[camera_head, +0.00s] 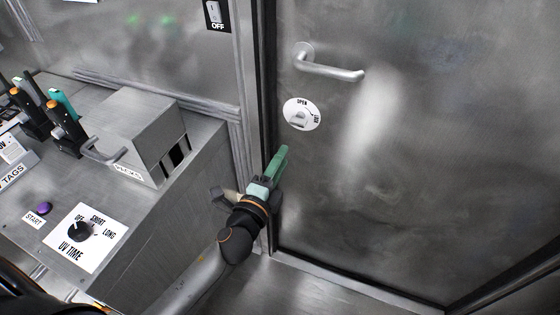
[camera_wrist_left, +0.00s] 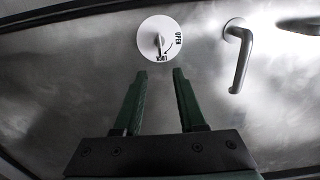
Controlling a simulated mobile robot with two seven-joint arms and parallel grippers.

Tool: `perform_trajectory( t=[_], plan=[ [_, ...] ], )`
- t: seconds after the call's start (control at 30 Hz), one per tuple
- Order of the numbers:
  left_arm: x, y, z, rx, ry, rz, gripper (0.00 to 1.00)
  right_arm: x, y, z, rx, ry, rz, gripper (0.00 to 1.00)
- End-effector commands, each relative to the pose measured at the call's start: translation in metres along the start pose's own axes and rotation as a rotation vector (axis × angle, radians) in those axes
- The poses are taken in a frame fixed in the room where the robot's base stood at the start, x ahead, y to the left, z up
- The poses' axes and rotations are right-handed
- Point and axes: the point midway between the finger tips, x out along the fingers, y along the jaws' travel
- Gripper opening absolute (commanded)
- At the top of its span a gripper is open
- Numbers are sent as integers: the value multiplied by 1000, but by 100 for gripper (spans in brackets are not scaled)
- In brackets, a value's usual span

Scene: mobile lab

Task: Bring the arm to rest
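My left gripper (camera_head: 280,158), with green fingers, is in front of the metal door at its left edge, below and left of the lock dial. In the left wrist view its two fingers (camera_wrist_left: 159,73) stand apart with nothing between them. The round white lock dial (camera_head: 301,114), marked OPEN and LOCK, is on the door; it also shows just beyond the fingertips in the left wrist view (camera_wrist_left: 160,38). The fingers look clear of it. My right gripper is not in view.
The metal door (camera_head: 430,150) is closed and has a lever handle (camera_head: 330,67) above the dial. Left is a metal bench with a box (camera_head: 140,130), a UV TIME knob (camera_head: 80,232), a purple START button (camera_head: 43,208) and green-and-black tools (camera_head: 66,122). An OFF switch (camera_head: 214,13) is on the wall.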

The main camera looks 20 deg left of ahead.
Motion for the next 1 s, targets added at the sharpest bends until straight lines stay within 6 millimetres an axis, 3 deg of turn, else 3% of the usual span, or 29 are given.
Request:
perform_trajectory(
  t=[0.43, 0.57, 0.67, 0.83, 1.0],
  plan=[
    [0, 0, 0, -3, 0, 2, 40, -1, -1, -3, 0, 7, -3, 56],
    [-10, 10, 1, -100, -1, 62, 40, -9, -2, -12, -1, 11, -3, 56],
    [-32, 33, 3, -308, -18, 183, 40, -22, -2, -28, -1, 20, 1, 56],
    [-98, 81, 0, -812, -129, 448, 40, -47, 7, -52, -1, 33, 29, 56],
    [-166, 112, -8, -1234, -300, 637, 40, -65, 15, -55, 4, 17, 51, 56]
  ],
)
